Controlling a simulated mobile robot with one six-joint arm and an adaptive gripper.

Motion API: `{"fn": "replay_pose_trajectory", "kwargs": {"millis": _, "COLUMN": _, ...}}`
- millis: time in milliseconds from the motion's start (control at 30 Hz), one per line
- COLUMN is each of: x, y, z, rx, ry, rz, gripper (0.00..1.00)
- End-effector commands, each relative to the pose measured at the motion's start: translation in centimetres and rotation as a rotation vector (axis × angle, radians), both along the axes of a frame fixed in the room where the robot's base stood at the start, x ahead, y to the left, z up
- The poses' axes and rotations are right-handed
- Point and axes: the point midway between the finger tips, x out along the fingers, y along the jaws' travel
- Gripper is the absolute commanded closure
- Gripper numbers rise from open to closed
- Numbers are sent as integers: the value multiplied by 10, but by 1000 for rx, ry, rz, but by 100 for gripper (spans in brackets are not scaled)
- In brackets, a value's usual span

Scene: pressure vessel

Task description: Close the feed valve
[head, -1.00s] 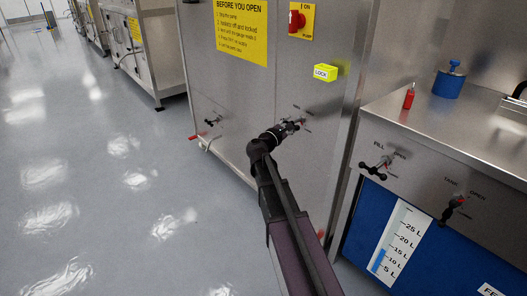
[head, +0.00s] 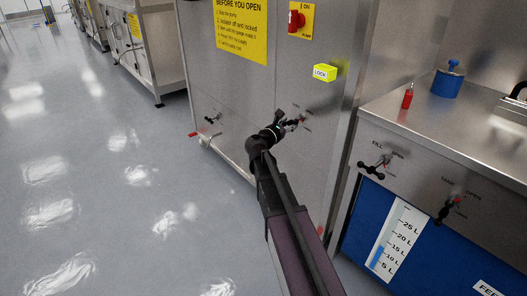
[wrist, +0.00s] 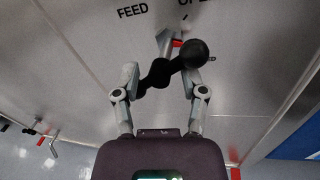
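The feed valve's black handle (wrist: 165,72) shows in the wrist view under the "FEED" label. It is a bar with a round knob at its upper right end and lies tilted, lower left to upper right. A red pointer (wrist: 177,43) is by its stem. My gripper (wrist: 163,78) is open, with one finger on each side of the handle. I cannot tell whether either finger touches it. In the head view my gripper (head: 288,120) is at the panel of the steel cabinet, and it partly hides the valve there.
A yellow LOCK box (head: 323,73) and a red pump switch (head: 296,19) are on the cabinet above. Another valve (head: 211,119) is at lower left. The fill valve (head: 374,168) and tank valve (head: 450,207) are on the bench at right. The floor at left is clear.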

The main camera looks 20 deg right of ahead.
Motion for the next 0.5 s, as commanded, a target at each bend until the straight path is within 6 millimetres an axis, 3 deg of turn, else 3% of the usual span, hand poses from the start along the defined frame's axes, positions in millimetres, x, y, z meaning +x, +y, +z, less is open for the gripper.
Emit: {"fn": "replay_pose_trajectory", "kwargs": {"millis": 500, "x": -41, "y": 65, "z": 0, "rx": 3, "ry": -3, "rz": 2, "gripper": 46}}
